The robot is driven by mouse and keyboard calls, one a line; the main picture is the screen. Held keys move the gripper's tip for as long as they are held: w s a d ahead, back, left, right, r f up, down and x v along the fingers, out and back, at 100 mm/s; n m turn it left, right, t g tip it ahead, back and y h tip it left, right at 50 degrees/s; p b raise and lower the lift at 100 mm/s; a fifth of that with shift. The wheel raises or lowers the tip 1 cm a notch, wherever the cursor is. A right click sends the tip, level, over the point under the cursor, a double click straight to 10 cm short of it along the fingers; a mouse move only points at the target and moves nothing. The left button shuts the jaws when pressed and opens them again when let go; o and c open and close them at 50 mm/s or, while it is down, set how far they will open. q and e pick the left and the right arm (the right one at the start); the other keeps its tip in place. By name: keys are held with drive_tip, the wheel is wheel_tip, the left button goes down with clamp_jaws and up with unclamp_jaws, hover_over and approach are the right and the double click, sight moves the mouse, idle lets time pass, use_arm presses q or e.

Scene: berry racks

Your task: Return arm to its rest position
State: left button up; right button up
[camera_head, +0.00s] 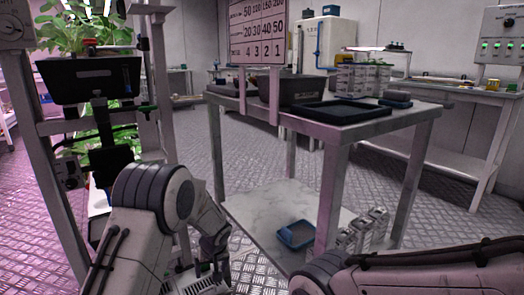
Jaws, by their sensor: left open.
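My left arm (128,240) comes in from the lower left, bends at a dark ringed joint and reaches forward and down. My left gripper (213,270) points down near the bottom edge, left of the table. It looks open, and I see nothing held in it. My right arm (420,272) lies across the lower right corner. Its gripper is outside the view.
A table (392,126) bears a black tray (335,112), a dark bin and pale cartons. Its low shelf (262,206) holds a blue container (297,235) and metal cartons. A rack (158,90) with plants stands at left. Metal floor between is clear.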

use_arm(q)
drive_tip(key=s+d+r+m+g+h+p, duration=0.1)
drive_tip(key=s+d+r+m+p, duration=0.3)
drive_tip(key=s+r, duration=0.55)
drive_tip(key=s+d+r+m+p, duration=0.2)
drive_tip(key=s+d+r, duration=0.4)
drive_tip(key=s+r, duration=0.3)
drive_tip(key=s+d+r+m+g+h+p, duration=0.1)
drive_tip(key=s+r+m+p, duration=0.3)
drive_tip(key=s, duration=0.6)
drive_tip(key=s+r+m+g+h+p, duration=0.15)
drive_tip(key=s+r, duration=0.35)
drive_tip(key=s, duration=0.5)
wheel_tip(320, 180, up, 38)
drive_tip(key=p, duration=3.7)
drive_tip(key=shift+w+f, duration=0.2)
drive_tip(key=shift+w, duration=0.15)
